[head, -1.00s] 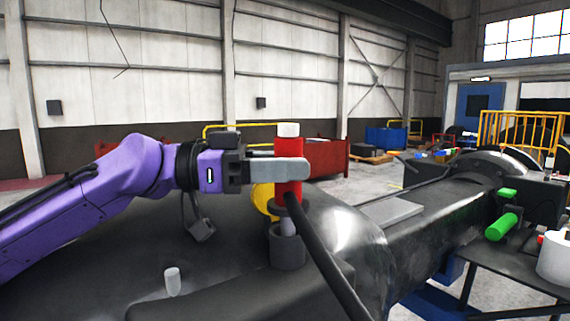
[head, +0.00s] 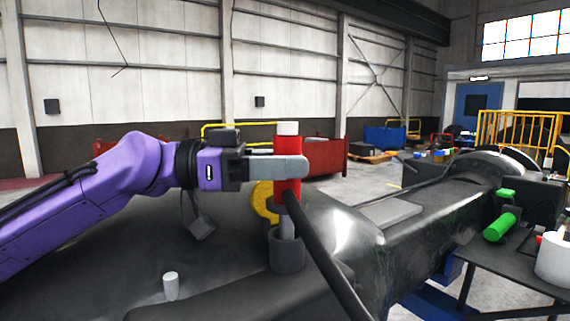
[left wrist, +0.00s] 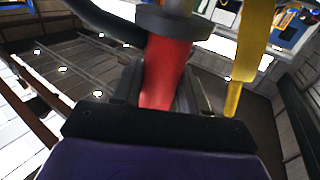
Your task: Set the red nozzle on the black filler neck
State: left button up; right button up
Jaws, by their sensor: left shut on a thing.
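The red nozzle (head: 288,187) is upright, with a white top, a dark collar and a grey spout pointing down. My left gripper (head: 290,168) is shut on its red body, which also shows between the fingers in the left wrist view (left wrist: 166,75). The black filler neck (head: 287,254) stands on the dark casting directly below the nozzle. The spout's lower end meets the neck's opening in the head view; I cannot tell how far inside it is. The collar is clearly above the neck's rim. My right gripper is not in view.
A black hose (head: 330,262) runs from the nozzle down to the lower right, passing beside the neck. A yellow part (head: 264,200) is behind the nozzle. A small pale peg (head: 171,285) stands at front left. A side table (head: 520,254) with green and white items is at right.

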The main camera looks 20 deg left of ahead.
pick_arm(q)
jog(key=shift+w+r, duration=0.2)
jog(key=shift+r, duration=0.3)
jog(key=shift+s, duration=0.2)
dwell(1.2)
jog(key=shift+f+b, duration=0.4)
jog(key=shift+b, duration=0.05)
jog(key=shift+s+d+f+b, duration=0.1)
jog(key=shift+s+f+b, duration=0.2)
jog(key=shift+f+b, duration=0.25)
